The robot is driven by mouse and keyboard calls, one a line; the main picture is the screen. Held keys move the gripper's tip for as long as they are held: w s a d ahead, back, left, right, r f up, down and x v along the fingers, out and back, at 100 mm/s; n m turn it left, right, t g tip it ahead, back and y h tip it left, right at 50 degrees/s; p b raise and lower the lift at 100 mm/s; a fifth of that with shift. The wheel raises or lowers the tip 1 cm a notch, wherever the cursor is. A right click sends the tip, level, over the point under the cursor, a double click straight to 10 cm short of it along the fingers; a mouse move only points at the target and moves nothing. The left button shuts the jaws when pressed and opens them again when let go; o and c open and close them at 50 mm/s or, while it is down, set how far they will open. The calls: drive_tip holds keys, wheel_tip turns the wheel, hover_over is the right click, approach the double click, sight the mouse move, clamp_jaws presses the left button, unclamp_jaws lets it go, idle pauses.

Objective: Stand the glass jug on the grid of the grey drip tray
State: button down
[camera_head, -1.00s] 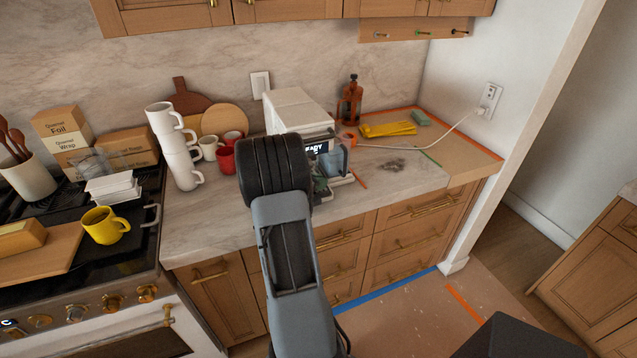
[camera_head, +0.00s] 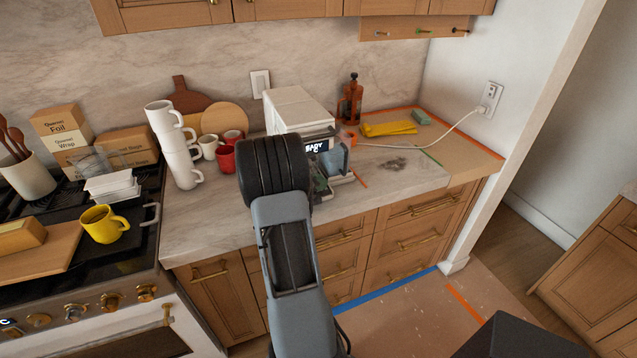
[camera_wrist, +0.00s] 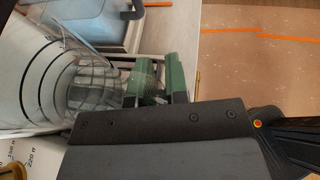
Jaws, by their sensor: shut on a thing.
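The clear glass jug (camera_wrist: 85,84) shows at the left of the wrist view, with dark curved lines across it. My gripper (camera_wrist: 160,80) has green fingers and is shut at the jug's right side, seemingly on its handle. In the head view my gripper (camera_head: 323,190) is low in front of the coffee machine (camera_head: 298,108), largely hidden by my arm, and the jug cannot be made out there. The grey drip tray cannot be told apart clearly in either view. Whether the jug touches anything beneath it cannot be seen.
The machine's bluish tank (camera_head: 338,156) stands close to my gripper. Red mugs (camera_head: 226,160) and a stack of white mugs (camera_head: 180,150) are left of my arm. Counter to the right is mostly clear, up to yellow cloths (camera_head: 388,129) and a white cable (camera_head: 440,134).

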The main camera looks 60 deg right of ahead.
drive_tip(key=shift+f, duration=0.15)
drive_tip(key=c, duration=1.1)
unclamp_jaws()
drive_tip(key=shift+o, duration=0.2)
drive_tip(key=b+v, duration=0.2)
drive_tip(key=v, duration=1.1)
drive_tip(key=shift+a, duration=0.4)
drive_tip(key=shift+w, duration=0.15)
